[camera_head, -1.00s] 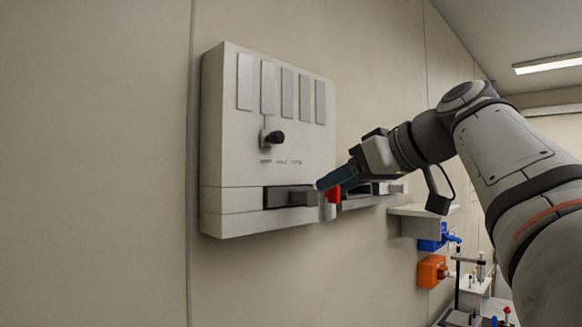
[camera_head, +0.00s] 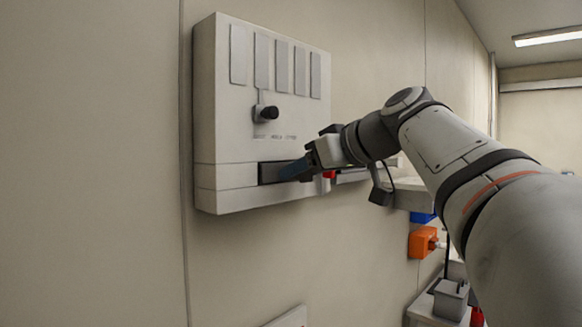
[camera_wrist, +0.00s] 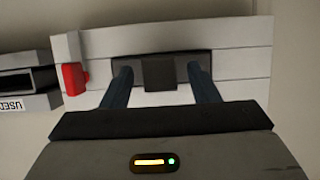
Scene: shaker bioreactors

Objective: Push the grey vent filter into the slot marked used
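The dark grey vent filter (camera_wrist: 159,72) sits in a dark recess (camera_wrist: 100,69) of the pale wall unit, seen in the wrist view. My gripper (camera_wrist: 159,75) is open, with one blue finger on each side of the filter and a gap on both sides. In the head view my gripper (camera_head: 284,172) is at the recess and hides the filter. The slot marked used (camera_wrist: 18,82) shows at the left edge of the wrist view, a dark opening with a USED label (camera_wrist: 12,105) below it.
A red part (camera_wrist: 74,78) stands at the unit's side, between the recess and the used slot. The unit's front (camera_head: 222,125) has a black knob (camera_head: 269,113) above the recess. A shelf (camera_head: 413,196) and an orange box (camera_head: 422,243) are on the wall at right.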

